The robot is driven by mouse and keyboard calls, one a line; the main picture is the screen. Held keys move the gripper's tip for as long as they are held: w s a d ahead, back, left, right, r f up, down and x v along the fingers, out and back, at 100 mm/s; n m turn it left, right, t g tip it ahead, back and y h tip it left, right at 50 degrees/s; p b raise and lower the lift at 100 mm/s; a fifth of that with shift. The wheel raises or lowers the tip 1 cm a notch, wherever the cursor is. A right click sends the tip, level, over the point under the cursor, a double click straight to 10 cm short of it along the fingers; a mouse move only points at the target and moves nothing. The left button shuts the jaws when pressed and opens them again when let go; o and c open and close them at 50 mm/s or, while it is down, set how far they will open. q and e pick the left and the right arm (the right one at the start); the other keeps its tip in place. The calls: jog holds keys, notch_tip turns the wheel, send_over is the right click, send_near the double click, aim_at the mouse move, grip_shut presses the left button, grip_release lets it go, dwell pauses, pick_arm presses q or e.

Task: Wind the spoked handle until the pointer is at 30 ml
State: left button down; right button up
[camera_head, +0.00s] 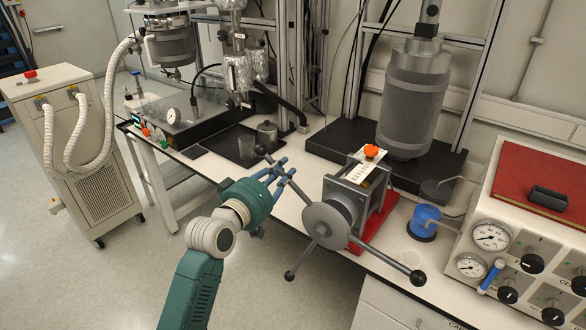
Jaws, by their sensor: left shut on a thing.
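The spoked handle (327,224) is a grey hub with three dark, ball-ended spokes on the front of a grey pump block (350,188). One spoke points up-left, one down-left and one right. My left gripper (279,170) is shut on the up-left spoke, near its outer end; its fingers partly cover the spoke. A pale scale plate (361,174) with dark marks lies on top of the block. The pointer and its reading are too small to tell. An orange-red knob (371,152) sits beside the scale. My right gripper is not in view.
The pump stands on a red base (378,222) on the white bench. A blue-topped container (425,220) and a gauge panel (520,255) stand to the right. A large grey reactor (412,100) is behind. A small dark pot (267,134) stands behind my gripper.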

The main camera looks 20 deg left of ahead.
pick_arm(q)
jog(key=w+a+f+n+g+h+b, duration=0.1)
jog(key=a+f+n+b, duration=0.2)
jog(key=f, duration=0.7)
jog(key=w+a+f+n+g+h+b, duration=0.1)
jog(key=a+f+n+b, duration=0.2)
jog(key=f+n, duration=0.4)
jog(key=shift+f+n+h, duration=0.4)
jog(key=shift+f, duration=1.05)
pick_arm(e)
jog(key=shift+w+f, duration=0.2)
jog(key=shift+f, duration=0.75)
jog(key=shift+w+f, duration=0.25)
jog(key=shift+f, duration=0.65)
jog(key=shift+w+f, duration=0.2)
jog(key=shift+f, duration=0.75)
pick_arm(q)
jog(key=c, duration=1.6)
grip_release()
jog(key=shift+r, duration=0.1)
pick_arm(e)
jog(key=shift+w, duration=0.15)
pick_arm(q)
jog(key=v, duration=1.2)
jog(key=shift+r, duration=0.1)
jog(key=shift+o, duration=0.2)
jog(key=shift+w, duration=0.1)
